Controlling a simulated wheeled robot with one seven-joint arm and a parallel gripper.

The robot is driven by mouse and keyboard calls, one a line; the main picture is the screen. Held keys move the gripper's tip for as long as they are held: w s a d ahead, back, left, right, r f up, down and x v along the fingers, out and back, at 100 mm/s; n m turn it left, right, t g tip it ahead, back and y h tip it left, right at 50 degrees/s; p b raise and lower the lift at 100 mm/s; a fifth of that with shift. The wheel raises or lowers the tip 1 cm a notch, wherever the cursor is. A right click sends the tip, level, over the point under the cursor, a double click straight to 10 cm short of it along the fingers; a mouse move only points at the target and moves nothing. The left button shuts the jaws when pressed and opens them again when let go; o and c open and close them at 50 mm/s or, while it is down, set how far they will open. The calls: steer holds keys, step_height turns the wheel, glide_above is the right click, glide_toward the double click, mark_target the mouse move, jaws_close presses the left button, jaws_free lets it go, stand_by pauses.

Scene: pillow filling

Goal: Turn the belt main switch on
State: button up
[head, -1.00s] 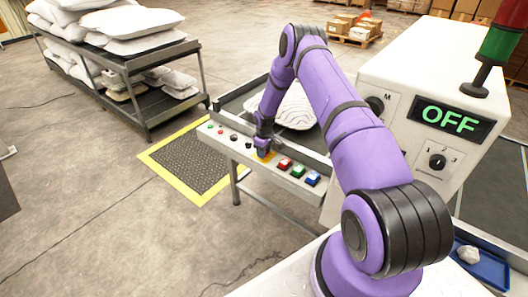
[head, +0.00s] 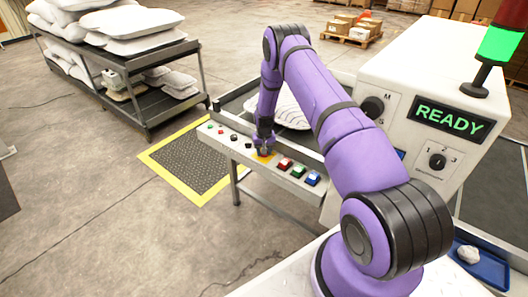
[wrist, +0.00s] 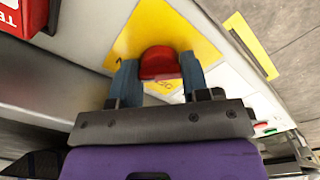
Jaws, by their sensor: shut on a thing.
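The belt main switch is a red knob (wrist: 160,62) on a yellow plate (wrist: 190,45) in the wrist view. My gripper (wrist: 159,76) is shut on it, with one blue finger on each side of the knob. In the head view my gripper (head: 264,147) reaches down to the yellow plate (head: 266,156) on the front control rail (head: 243,150), and it hides the knob. The display (head: 450,120) on the white machine box reads READY in green, and the green lamp (head: 499,45) above it is lit.
A pillow (head: 291,108) lies on the belt behind. A rack (head: 150,120) of pillows stands at the left.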

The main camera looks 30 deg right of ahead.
steer(key=shift+m, duration=0.5)
steer(key=o, duration=0.9)
step_height(320, 180, up, 11)
steer(key=shift+f, duration=0.1)
stand_by(0.5)
